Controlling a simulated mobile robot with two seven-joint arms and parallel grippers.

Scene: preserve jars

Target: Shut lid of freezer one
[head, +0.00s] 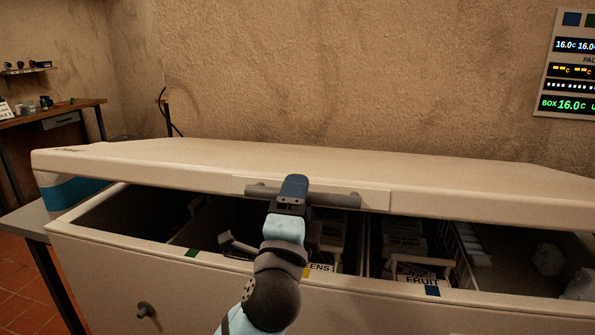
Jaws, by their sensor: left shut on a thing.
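The freezer lid (440,180) is a long white slab, tilted partly open above the white freezer body (230,294). A dark gap shows between lid and body along the front. A grey bar handle (338,199) runs along the lid's front edge. My left gripper (294,188) is shut on the handle near its middle, and the gripper and arm hide part of the handle and the freezer's front. My right gripper is not in view.
Inside the freezer are baskets with labels, one reading FRUIT (416,278). A workbench (60,111) with small items stands at the far left. A display panel (570,75) hangs on the back wall at the right.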

